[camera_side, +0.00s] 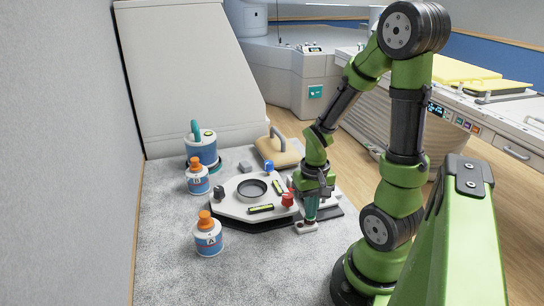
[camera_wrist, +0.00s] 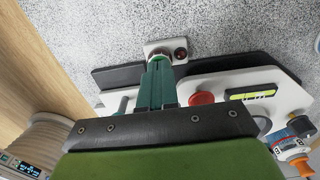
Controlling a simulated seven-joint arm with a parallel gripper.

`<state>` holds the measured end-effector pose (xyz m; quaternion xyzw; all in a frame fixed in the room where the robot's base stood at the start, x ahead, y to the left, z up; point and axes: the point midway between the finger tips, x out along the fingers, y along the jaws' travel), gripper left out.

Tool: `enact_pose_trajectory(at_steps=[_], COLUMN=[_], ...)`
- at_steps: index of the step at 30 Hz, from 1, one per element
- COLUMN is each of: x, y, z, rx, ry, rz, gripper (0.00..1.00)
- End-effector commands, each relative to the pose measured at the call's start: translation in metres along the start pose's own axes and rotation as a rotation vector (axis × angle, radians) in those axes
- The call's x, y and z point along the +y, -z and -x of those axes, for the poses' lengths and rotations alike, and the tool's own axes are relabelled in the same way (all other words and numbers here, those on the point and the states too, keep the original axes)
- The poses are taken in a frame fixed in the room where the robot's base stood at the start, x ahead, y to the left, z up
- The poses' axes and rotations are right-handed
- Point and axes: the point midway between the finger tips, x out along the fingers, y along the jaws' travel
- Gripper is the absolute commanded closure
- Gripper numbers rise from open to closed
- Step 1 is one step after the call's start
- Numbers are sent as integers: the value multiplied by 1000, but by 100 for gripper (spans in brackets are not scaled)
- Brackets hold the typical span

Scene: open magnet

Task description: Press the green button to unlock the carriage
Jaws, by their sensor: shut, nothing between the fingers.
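A small white button box (camera_side: 307,228) sits on the grey speckled surface in front of the platform. In the wrist view the box (camera_wrist: 171,46) shows a small dark red spot on its right part. My gripper (camera_side: 310,218) points down onto this box in the side view. In the wrist view my gripper (camera_wrist: 158,62) has its teal fingers together, empty, with their tips over the left part of the box. The tips hide most of what is under them, so the green button is not clearly seen. I cannot tell whether they touch or press it.
The white platform (camera_side: 228,204) has a round ring, yellow-green level strips and a red knob (camera_side: 287,200) close to my gripper. Bottles A (camera_side: 208,240) and B (camera_side: 197,183) and a blue-labelled tub (camera_side: 202,150) stand left. The front surface is clear.

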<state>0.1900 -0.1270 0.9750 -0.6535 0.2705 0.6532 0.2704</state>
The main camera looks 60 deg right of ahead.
Motion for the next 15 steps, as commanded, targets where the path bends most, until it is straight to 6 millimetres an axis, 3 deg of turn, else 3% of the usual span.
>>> enact_pose_trajectory(at_steps=[15], x=[0], y=[1], z=[46], rx=[4], ry=[1], rz=[-1], gripper=[100])
